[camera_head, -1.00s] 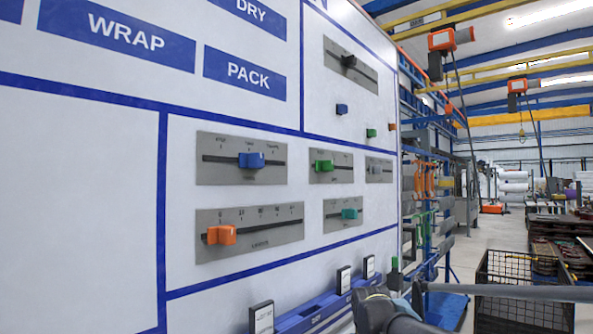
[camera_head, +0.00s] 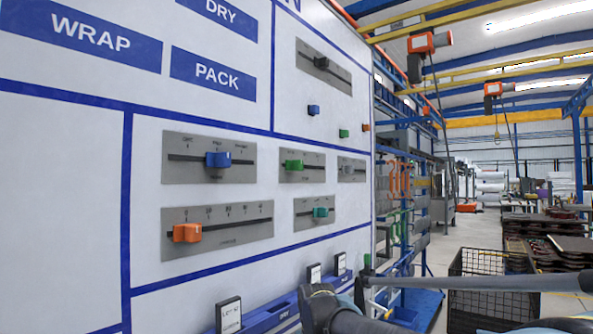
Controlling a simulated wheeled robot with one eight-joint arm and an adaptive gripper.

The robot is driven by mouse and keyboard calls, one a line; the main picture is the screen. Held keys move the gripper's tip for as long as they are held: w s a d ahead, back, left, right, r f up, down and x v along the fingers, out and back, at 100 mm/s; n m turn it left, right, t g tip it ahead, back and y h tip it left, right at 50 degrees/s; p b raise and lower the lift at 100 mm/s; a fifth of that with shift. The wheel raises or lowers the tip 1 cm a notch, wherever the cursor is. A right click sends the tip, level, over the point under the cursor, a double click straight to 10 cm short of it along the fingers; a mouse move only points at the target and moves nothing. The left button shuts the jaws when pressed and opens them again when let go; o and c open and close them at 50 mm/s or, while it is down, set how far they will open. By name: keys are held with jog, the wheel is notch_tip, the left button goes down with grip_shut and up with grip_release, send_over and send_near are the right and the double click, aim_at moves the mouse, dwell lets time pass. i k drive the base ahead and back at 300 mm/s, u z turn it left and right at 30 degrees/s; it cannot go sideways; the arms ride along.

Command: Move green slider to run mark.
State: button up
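The green slider (camera_head: 293,165) is a small green block on a short horizontal slot in a grey plate (camera_head: 316,176) on the white wall board. It sits at the left part of its slot. The marks above this slot are too small to read, so I cannot tell which is the run mark. A teal slider (camera_head: 320,212) sits on a plate just below. My gripper is not in view; only dark parts of my arm show at the bottom right, apart from the green slider.
A blue slider (camera_head: 217,160) and an orange slider (camera_head: 187,233) are on plates to the left. A grey slider (camera_head: 348,170) is close on the right. A blue ledge (camera_head: 268,317) with small label blocks runs along the board's bottom. A black wire crate (camera_head: 490,290) stands right.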

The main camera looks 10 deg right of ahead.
aim_at(291, 165)
jog(key=z, duration=0.85)
jog(key=k, duration=2.05)
jog(key=u, duration=0.4)
jog(key=i, duration=1)
